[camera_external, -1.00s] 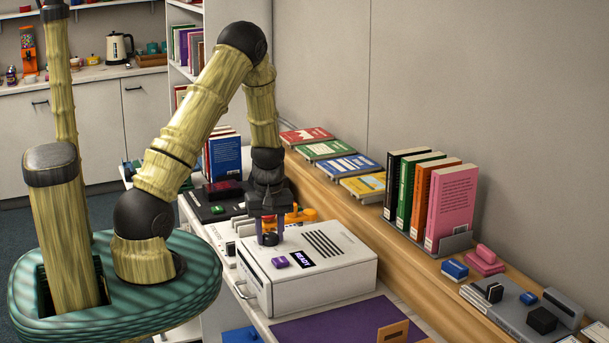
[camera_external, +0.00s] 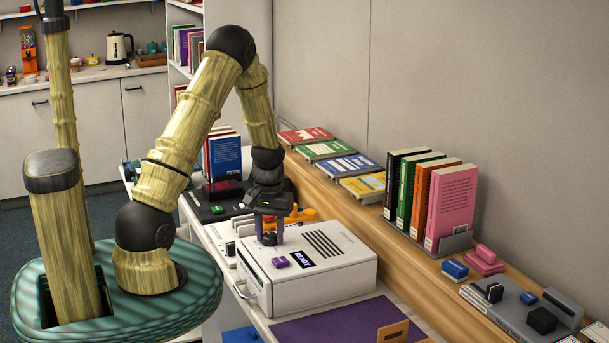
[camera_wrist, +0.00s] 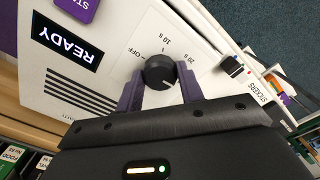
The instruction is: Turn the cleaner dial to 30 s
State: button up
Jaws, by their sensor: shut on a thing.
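The cleaner is a white box (camera_external: 340,265) on the bench in the external view, and its white top (camera_wrist: 110,70) fills much of the wrist view. Its small black dial (camera_wrist: 159,71) sits between the two purple fingers of my gripper (camera_wrist: 160,90), which is shut on it. In the external view my gripper (camera_external: 269,236) points down onto the dial. Printed marks OFF, 10 s and 20 s show around the dial; no 30 s mark is visible, and my gripper covers part of that side. A pale pointer line on the dial seems to face lower right in the wrist view.
A dark READY display (camera_external: 302,258) and a purple start button (camera_external: 279,261) lie beside the dial. An orange object (camera_external: 300,215) stands close behind my gripper. Books (camera_external: 430,205) stand on the wooden ledge to the right. A purple mat (camera_external: 325,330) lies in front of the box.

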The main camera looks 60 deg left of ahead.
aim_at(270, 234)
jog(key=o, duration=1)
notch_tip(270, 234, up, 18)
jog(key=shift+f+b, duration=0.25)
jog(key=shift+b, duration=0.45)
